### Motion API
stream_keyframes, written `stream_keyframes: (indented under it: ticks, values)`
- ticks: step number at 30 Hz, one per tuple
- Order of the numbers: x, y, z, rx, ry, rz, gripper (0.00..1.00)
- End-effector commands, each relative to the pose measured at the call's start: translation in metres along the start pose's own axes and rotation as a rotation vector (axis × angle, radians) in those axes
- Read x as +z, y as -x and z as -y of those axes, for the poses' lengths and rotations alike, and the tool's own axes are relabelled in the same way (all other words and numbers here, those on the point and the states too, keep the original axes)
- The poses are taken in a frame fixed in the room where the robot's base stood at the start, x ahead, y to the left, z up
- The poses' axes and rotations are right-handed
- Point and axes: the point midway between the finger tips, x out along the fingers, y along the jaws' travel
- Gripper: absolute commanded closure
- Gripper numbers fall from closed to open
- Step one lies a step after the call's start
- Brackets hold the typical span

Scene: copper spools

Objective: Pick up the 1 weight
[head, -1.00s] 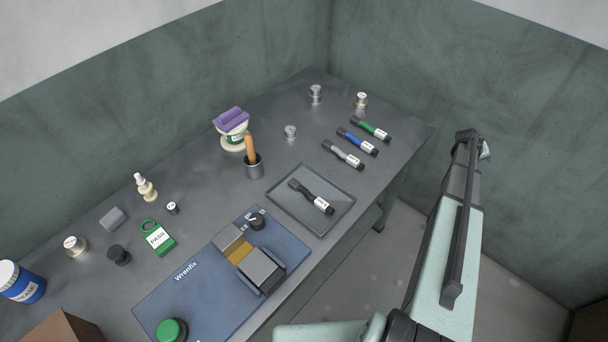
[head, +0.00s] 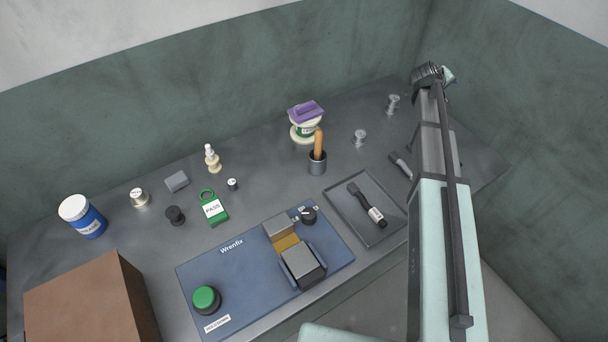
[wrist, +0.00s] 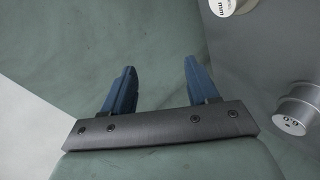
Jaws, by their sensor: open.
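No marking that reads clearly as 1 shows, so I cannot tell which piece is the 1 weight. A small metal cylinder with a pale marked top (head: 232,184) stands on the bench, and a larger one with a labelled top (head: 139,198) stands to its left. Plain silver spool-shaped pieces stand at the back right (head: 393,104) and nearer the middle (head: 359,138). My gripper (wrist: 160,68) is open and empty, its blue fingers apart before the green wall. In the head view my gripper is high at the right, above the bench's far end, its fingers barely visible.
The blue Wrenfix board (head: 235,275) fills the front middle, with a tray (head: 335,199) to its right. A brown box (head: 90,295) stands front left. The wrist view shows a silver cylinder (wrist: 298,110).

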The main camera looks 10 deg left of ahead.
Motion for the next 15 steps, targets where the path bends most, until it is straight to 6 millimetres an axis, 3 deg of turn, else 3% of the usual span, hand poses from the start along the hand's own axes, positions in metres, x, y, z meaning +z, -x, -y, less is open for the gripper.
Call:
stream_keyframes:
  ticks: [1,6,15]
  values:
    - [-0.018,0.021,0.015,-0.011,0.029,-0.018,0.41]
    - [-0.064,0.083,0.056,-0.045,0.118,-0.064,0.41]
    - [-0.125,0.199,0.131,-0.103,0.279,-0.147,0.41]
